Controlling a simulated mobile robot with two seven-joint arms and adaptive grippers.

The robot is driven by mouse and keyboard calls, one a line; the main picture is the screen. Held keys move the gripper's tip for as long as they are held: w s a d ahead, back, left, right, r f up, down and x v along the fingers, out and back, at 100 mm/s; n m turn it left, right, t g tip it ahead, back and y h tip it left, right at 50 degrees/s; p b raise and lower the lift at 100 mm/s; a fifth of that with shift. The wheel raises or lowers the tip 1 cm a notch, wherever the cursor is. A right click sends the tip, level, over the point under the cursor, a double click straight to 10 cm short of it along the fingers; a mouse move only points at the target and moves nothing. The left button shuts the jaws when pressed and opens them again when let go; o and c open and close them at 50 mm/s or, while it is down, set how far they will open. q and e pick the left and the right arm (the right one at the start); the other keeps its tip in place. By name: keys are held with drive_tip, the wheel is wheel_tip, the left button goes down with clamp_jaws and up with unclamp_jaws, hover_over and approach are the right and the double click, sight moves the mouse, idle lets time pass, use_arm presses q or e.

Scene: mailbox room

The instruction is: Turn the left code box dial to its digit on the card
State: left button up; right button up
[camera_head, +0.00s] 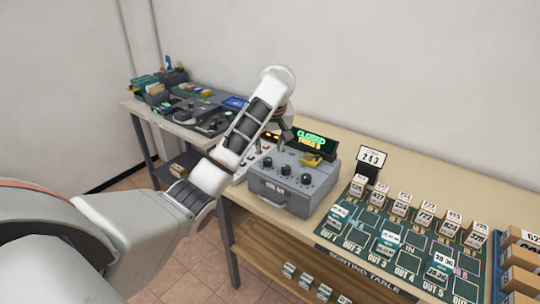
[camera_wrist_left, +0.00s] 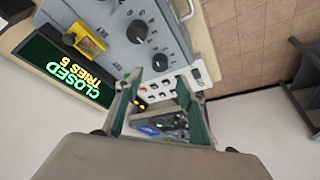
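The grey code box (camera_head: 262,190) stands on the long table with three black dials on top. The left dial (camera_head: 267,162) also shows in the left wrist view (camera_wrist_left: 160,62), just beyond the fingertips. The middle dial (camera_wrist_left: 137,31) lies past it. The card (camera_head: 373,158) stands right of the box and seems to read 243. My left gripper (camera_wrist_left: 158,82) is open and empty, its fingers apart and not touching the dial. In the head view it hangs above the box's back left side, partly hidden by the arm. The dial's pointer setting is too small to read. My right gripper is out of view.
A display (camera_head: 315,142) behind the box reads CLOSED, TRIES 6. A yellow part (camera_head: 312,159) sits near it on the box. A white button panel (camera_wrist_left: 185,82) lies left of the box. A green sorting mat (camera_head: 350,238) with small parcels covers the table to the right.

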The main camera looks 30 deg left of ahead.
sight(268, 159)
use_arm(q)
drive_tip(key=shift+x, duration=3.35)
drive_tip(key=c, duration=1.1)
